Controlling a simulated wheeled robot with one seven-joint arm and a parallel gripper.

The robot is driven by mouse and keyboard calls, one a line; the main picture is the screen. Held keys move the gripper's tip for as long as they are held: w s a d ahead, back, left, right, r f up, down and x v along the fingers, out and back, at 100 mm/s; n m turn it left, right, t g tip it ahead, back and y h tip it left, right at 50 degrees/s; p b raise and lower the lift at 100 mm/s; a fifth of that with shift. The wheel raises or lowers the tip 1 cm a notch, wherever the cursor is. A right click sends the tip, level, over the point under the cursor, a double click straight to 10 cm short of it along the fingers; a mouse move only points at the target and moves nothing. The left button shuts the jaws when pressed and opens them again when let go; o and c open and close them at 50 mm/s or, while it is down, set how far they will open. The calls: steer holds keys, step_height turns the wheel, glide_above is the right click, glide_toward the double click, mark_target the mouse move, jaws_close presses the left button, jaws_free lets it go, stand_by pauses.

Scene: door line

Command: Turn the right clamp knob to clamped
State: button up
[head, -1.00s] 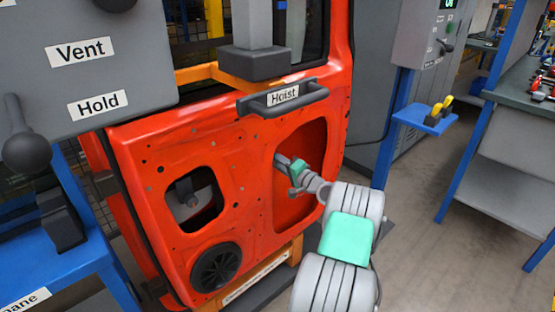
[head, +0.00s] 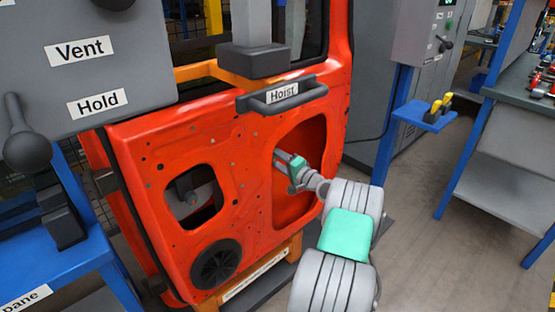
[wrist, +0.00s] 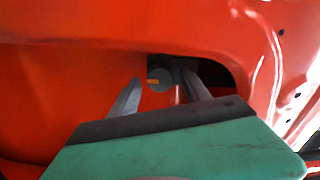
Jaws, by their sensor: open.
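A round grey knob (wrist: 158,77) with a short orange mark lying roughly level shows in the wrist view, in a dark gap behind the red door panel. My gripper (wrist: 162,88) is open, its two fingers pointing at the knob, one on each side in the picture. The knob appears just beyond the fingertips; I cannot tell whether they touch. In the head view my gripper (head: 281,155) reaches into the large right opening of the red door (head: 175,150). The knob is hidden there.
The edges of the door opening lie close around my gripper. A hoist handle (head: 283,95) hangs above it. A smaller opening on the left shows a grey part (head: 190,197). A grey panel labelled Vent and Hold (head: 100,60) stands at left. The floor at right is clear.

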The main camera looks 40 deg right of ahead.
steer(key=shift+s, duration=0.1)
steer(key=s+p, duration=0.1)
steer(key=s, duration=0.6)
steer(key=shift+s, duration=0.3)
steer(key=shift+d, duration=0.1)
